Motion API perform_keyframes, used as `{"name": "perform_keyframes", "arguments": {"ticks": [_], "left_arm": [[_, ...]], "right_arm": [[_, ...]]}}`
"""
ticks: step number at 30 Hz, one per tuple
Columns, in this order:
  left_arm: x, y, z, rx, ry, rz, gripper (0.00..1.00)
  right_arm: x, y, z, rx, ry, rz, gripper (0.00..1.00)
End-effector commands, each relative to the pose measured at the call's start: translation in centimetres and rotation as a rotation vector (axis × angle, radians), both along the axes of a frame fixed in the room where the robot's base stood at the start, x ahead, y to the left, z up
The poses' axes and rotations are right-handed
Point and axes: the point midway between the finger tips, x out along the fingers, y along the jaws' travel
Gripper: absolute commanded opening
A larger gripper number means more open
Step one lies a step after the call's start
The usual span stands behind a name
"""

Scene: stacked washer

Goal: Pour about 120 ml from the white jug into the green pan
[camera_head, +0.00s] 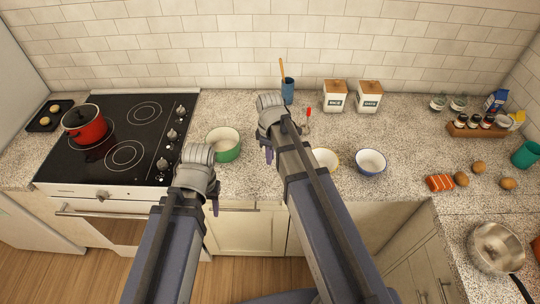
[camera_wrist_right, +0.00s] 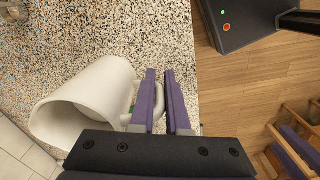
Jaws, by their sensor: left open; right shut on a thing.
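The green pan (camera_head: 223,145), cream inside, stands on the counter just right of the stove; I cannot make out its contents. The white jug (camera_wrist_right: 75,108) shows in the right wrist view, with its handle between my right gripper's purple fingers (camera_wrist_right: 165,110). I cannot tell how far it tilts or how full it is. In the head view my right gripper (camera_head: 268,154) is right of the pan, and my own arm hides the jug. My left gripper (camera_head: 216,203) is open and empty in front of the counter edge, below the pan.
A red pot (camera_head: 84,125) sits on the black stove (camera_head: 130,130). A cream bowl (camera_head: 326,159) and a blue-rimmed bowl (camera_head: 371,162) stand right of my right arm. A blue utensil cup (camera_head: 288,90) and two canisters (camera_head: 335,96) stand at the back wall.

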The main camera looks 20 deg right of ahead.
Motion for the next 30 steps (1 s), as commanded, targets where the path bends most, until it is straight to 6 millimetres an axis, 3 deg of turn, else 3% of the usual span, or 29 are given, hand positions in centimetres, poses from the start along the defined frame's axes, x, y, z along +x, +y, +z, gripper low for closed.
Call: {"name": "perform_keyframes", "arguments": {"ticks": [5,18,30], "left_arm": [[0.0,0.0,-0.4,0.000,0.000,0.000,0.50],[0.0,0.0,-4.9,0.000,0.000,-0.001,0.50],[0.0,0.0,-4.0,0.000,0.000,0.000,0.50]], "right_arm": [[0.0,0.0,-0.3,0.000,0.000,0.000,0.00],[0.0,0.0,-4.9,-0.001,-0.001,0.000,0.00],[0.0,0.0,-4.0,0.000,0.000,0.000,0.00]]}}
